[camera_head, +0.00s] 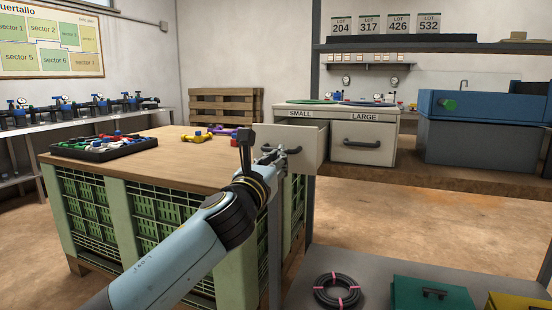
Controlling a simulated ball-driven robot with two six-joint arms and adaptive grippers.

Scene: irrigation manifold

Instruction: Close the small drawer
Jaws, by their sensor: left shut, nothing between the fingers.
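The small drawer (306,146) is part of a pale cabinet (399,122) on the shelf at the centre right. It stands pulled out, its front well forward of the closed large drawer (362,144). The label "SMALL" shows on the cabinet above it. My left gripper (284,153) is shut and empty at the drawer's front, by the dark handle, and covers part of it. I cannot tell whether the fingers touch the front. My right gripper is not in view.
A wooden-topped table on green crates (190,164) stands left, with a black tray (62,150) of coloured fittings and loose valves (196,137). A grey post rises beside the drawer. A blue box (480,106) stands right; a hose coil (337,291) lies on the lower shelf.

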